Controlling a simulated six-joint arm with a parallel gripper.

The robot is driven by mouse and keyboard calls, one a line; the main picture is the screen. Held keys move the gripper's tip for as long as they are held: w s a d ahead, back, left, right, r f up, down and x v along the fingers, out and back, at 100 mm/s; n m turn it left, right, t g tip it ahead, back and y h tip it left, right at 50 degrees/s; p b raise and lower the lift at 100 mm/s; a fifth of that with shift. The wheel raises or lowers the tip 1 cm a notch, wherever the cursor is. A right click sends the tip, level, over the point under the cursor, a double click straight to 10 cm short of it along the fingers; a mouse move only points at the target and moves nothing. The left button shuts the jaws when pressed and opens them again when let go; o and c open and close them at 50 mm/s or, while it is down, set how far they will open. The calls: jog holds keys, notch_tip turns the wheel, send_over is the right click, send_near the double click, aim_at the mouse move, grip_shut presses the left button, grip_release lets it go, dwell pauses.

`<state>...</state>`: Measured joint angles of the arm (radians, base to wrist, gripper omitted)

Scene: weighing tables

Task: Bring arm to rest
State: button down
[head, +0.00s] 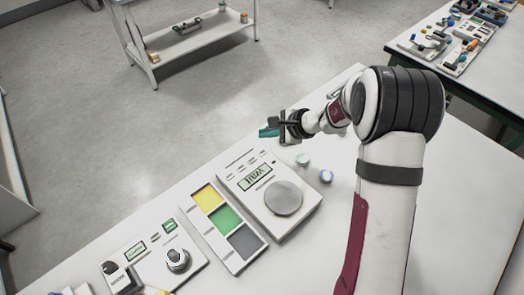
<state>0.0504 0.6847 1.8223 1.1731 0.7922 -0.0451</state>
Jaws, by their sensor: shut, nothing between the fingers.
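My arm reaches up from the lower right, and my gripper (268,131) points left above the far edge of the white table (420,235). Its teal fingertips look closed together, with nothing held. A scale (245,184) with a round grey plate (284,198) and a green display stands below the gripper, and its plate is bare. Two small pale round pieces, a greenish one (303,159) and a bluish one (326,176), stand on the table to the right of the scale.
A tray with yellow, green and grey fields (246,243) lies left of the scale. Further left is a device with a knob (177,259). A shelf cart (190,45) stands across the floor. Another table with several items (455,40) is at the upper right.

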dwell(0.4)
jog(key=s+r+n+g+h, duration=0.15)
jog(key=s+r+n, duration=0.35)
jog(key=s, duration=0.5)
jog(key=s+r+n+g, duration=0.2)
jog(key=s+r, duration=0.5)
jog(key=s, duration=0.4)
jog(key=s+d+n+g+h, duration=0.1)
jog(key=s+d+h, duration=0.1)
jog(key=s+d, duration=0.2)
jog(key=s+d+f+n+h, duration=0.1)
jog(key=s+d, duration=0.3)
jog(key=s, duration=0.7)
jog(key=shift+s+n+g+h, duration=0.15)
jog(key=shift+n+g+h, duration=0.3)
jog(key=shift+h, duration=0.3)
